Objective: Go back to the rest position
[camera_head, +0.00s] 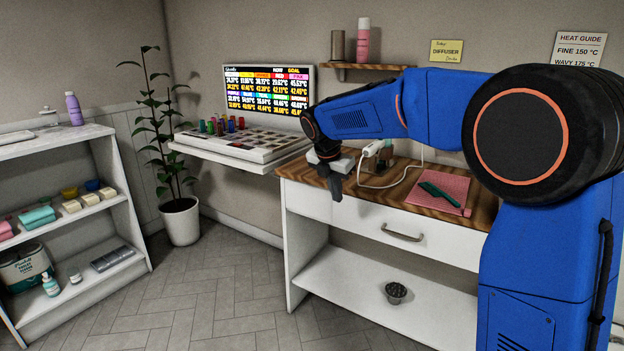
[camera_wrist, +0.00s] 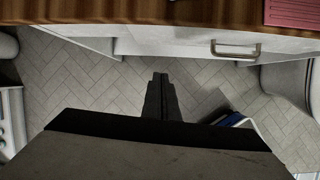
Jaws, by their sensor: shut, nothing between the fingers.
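My gripper (camera_head: 336,187) hangs pointing down in front of the left part of the wooden-topped counter (camera_head: 292,168), at about the height of its drawer. Its dark fingers are together with nothing between them. In the wrist view the gripper (camera_wrist: 161,78) shows over the grey tiled floor, with the counter's front edge at the top of the picture. My blue arm reaches left across the counter from the right side of the head view.
On the counter lie a pink mat (camera_head: 462,190) with a green comb (camera_head: 440,194), and a white corded tool (camera_head: 373,149). A tray shelf (camera_head: 245,150) with coloured bottles is to the left. A dark diffuser (camera_head: 396,292) sits on the lower shelf.

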